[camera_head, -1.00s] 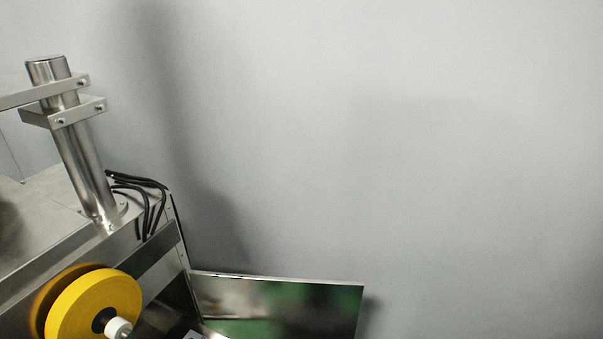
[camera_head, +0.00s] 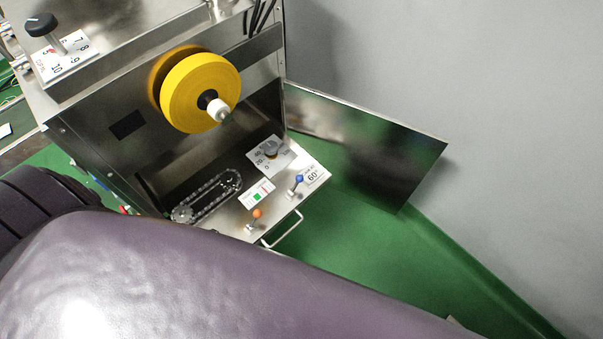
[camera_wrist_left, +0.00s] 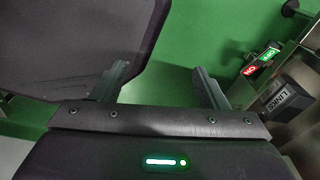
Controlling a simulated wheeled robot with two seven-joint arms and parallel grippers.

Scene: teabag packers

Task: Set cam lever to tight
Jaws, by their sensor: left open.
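Two small levers stand on the machine's lower shelf in the head view: one with an orange ball (camera_head: 257,213) and one with a blue ball (camera_head: 299,179). A label reading 60° (camera_head: 313,176) lies beside the blue lever. A white label with a green square (camera_head: 257,195) lies behind the orange one. I cannot tell which is the cam lever or read its setting. My left gripper (camera_wrist_left: 163,80) is open and empty in the left wrist view, over green floor. Neither lever shows clearly there. My right gripper is not in view.
A yellow roll (camera_head: 201,92), a chain loop (camera_head: 212,196) and a grey dial (camera_head: 271,151) are on the machine. An open metal panel (camera_head: 365,145) sticks out right. The wrist view shows a red-and-green switch (camera_wrist_left: 260,60) and a box marked LINKS (camera_wrist_left: 284,100). My arm fills the foreground.

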